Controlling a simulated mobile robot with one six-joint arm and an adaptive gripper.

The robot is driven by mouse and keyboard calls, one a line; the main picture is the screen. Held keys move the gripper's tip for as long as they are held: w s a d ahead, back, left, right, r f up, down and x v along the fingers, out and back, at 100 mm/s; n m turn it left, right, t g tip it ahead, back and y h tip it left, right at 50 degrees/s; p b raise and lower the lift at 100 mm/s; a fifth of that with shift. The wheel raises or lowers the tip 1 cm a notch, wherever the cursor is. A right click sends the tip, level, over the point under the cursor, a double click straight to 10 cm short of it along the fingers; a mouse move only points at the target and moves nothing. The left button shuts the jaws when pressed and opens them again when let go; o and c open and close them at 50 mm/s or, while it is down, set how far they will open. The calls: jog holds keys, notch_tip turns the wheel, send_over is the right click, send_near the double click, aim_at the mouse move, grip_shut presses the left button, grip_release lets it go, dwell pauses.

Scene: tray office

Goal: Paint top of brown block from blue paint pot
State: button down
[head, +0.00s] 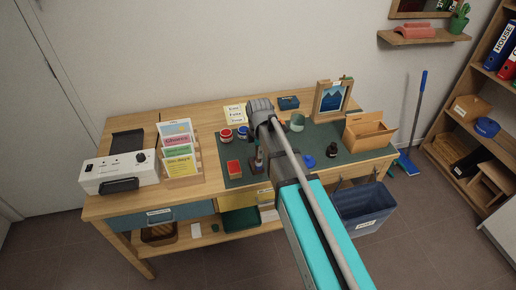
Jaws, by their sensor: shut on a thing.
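My gripper (259,146) is over the dark green mat (288,174), below my grey wrist and partly hidden by my arm. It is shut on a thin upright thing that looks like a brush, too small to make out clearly. A small brown block (257,165) seems to be right under it; I cannot tell whether they touch or what colour its top is. A blue paint pot (243,132) stands behind and left of my gripper. A red paint pot (226,135) is beside it. A block with a red top (234,169) lies to the left.
A blue disc (308,161), a dark bottle (332,150) and a greenish cup (297,121) stand to the right. A card rack (181,163) stands left. The mat's front middle is fairly clear.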

jog(key=shift+s+a, duration=0.15)
dwell(0.7)
jog(key=shift+w+a, duration=0.2)
jog(key=shift+w, duration=0.55)
jog(key=shift+w+a, duration=0.2)
jog(key=shift+w, duration=0.5)
jog(key=shift+w+a, duration=0.2)
jog(key=shift+w, duration=0.55)
jog(key=shift+w+a, duration=0.2)
jog(key=shift+w, duration=0.5)
jog(key=shift+s+d, duration=0.2)
jog(key=shift+s, duration=0.55)
jog(key=shift+s+d, duration=0.2)
jog(key=shift+s, duration=0.5)
